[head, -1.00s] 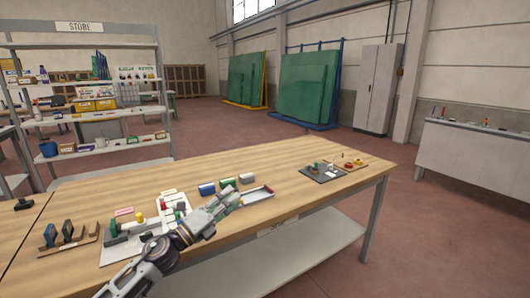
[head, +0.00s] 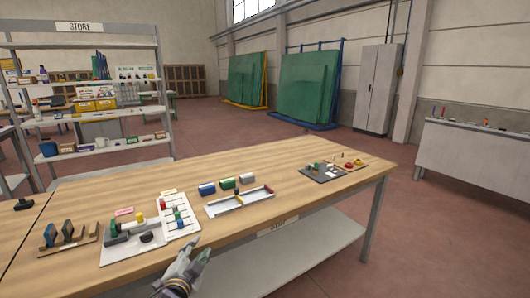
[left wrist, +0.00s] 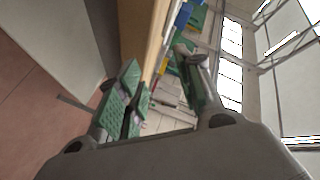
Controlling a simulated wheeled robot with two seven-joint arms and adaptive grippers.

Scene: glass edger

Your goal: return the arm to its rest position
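My left gripper (head: 192,258) is low in the head view, at the front edge of the wooden workbench (head: 315,205). In the left wrist view its two green-padded fingers (left wrist: 162,82) stand apart with nothing seen between them. The gripper is clear of the items on the bench. My right gripper is in neither view.
On the bench are a pale tray (head: 222,208), a white rack with coloured pegs (head: 186,226), a grey fixture (head: 118,252), several small blocks and a dark board (head: 318,174). The bench edge is close to my gripper. A shelf marked STORE (head: 80,44) stands behind.

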